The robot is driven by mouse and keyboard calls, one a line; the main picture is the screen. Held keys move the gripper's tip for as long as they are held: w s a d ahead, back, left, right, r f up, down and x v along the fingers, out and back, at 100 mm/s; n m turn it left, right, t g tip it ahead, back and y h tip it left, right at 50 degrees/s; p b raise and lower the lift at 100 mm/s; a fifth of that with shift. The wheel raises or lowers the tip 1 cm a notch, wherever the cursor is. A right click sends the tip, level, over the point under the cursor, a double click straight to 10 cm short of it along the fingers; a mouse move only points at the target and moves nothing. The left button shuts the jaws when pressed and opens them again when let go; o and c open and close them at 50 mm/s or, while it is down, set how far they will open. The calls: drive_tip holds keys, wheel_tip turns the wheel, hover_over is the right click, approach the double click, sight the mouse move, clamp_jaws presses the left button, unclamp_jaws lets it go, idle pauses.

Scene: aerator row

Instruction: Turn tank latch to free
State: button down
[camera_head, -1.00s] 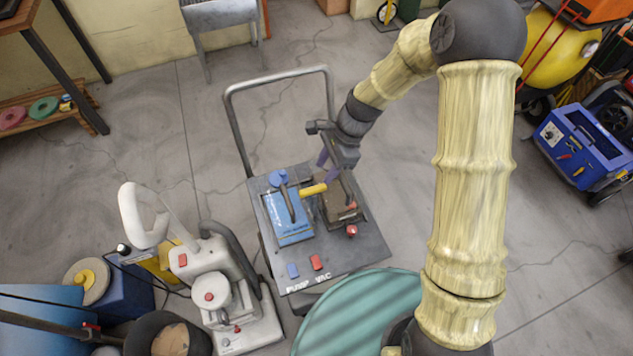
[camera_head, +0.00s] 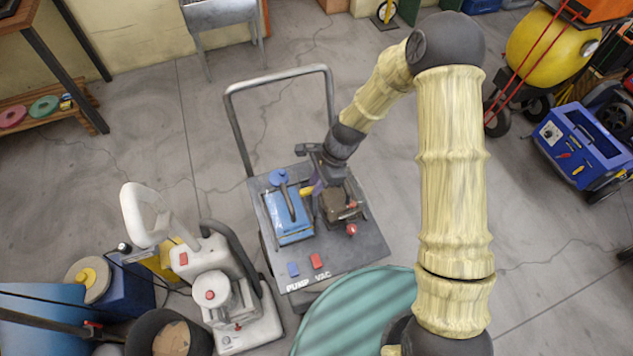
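The cart's dark top (camera_head: 345,250) carries a blue tank unit (camera_head: 288,222) with a dark lever and a round blue knob (camera_head: 278,177). A short yellow handle (camera_head: 306,192) sticks out from the blue unit's right side; I take it for the tank latch, though no label shows this. The fingers are small and partly hidden by the gripper's body, so grip and contact cannot be told.
A brown unit (camera_head: 342,204) with red parts sits right of the handle, close to my gripper. Blue and red switches (camera_head: 316,261) marked PUMP and VAC are at the cart's front. A metal push bar (camera_head: 280,77) rises behind. A white machine (camera_head: 225,290) stands left.

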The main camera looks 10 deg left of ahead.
drive_tip(key=shift+n, duration=0.5)
drive_tip(key=n, duration=0.1)
drive_tip(key=n+g+h+p, duration=0.1)
drive_tip(key=n, duration=0.1)
drive_tip(key=shift+w+a, duration=0.2)
drive_tip(key=n, duration=0.2)
drive_tip(key=n+h, duration=0.1)
drive_tip(key=n, duration=0.2)
drive_tip(key=shift+a+g+h, duration=0.15)
drive_tip(key=shift+g+h, duration=0.15)
drive_tip(key=shift+g, duration=0.1)
drive_tip(key=n+h, duration=0.1)
drive_tip(key=n, duration=0.3)
drive_tip(key=shift+w+a+h, duration=0.1)
drive_tip(key=shift+a+h, duration=0.1)
drive_tip(key=shift+h, duration=0.2)
drive_tip(key=n+h, duration=0.1)
drive_tip(key=n, duration=0.4)
drive_tip(key=shift+a+h, duration=0.2)
drive_tip(key=shift+h, duration=0.2)
drive_tip(key=shift+t, duration=0.3)
drive_tip(key=c, duration=1.4)
unclamp_jaws()
drive_tip(key=shift+o, duration=0.2)
